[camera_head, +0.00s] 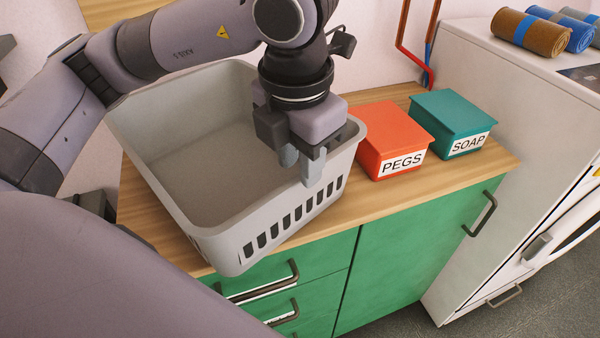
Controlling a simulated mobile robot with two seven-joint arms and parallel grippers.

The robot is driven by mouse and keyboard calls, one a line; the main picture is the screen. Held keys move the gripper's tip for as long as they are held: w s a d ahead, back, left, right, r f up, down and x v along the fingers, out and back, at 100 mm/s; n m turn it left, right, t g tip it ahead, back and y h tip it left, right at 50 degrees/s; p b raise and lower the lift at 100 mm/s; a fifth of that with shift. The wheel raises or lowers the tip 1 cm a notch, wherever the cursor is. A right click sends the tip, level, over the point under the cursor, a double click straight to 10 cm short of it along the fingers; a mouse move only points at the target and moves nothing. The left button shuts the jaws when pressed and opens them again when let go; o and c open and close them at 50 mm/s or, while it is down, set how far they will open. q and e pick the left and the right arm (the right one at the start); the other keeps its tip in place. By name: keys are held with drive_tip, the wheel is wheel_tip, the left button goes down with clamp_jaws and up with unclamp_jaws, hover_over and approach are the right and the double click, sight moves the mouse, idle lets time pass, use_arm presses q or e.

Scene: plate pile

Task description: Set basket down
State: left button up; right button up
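The light grey plastic basket (235,240) is empty inside as far as I can see. It is at the left part of the wooden countertop (490,165), turned at an angle, with its near corner reaching out past the front edge. I cannot tell whether its base rests fully on the wood. My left gripper (302,165) points down at the basket's right-hand wall. One finger is inside and one outside, shut on the rim. My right gripper is not in view.
A red PEGS box (385,135) and a teal SOAP box (450,120) stand right of the basket. A white appliance (490,80) with rolled towels (530,32) stands beyond. Green cabinets (400,250) are below. Little bare wood lies between the basket and the red box.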

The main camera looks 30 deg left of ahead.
use_arm(q)
wheel_tip(320, 180, up, 8)
drive_tip(key=s, duration=0.1)
drive_tip(key=shift+d+f+p, duration=0.2)
drive_tip(key=shift+f+p, duration=0.05)
drive_tip(key=shift+p, duration=0.05)
drive_tip(key=shift+s, duration=0.1)
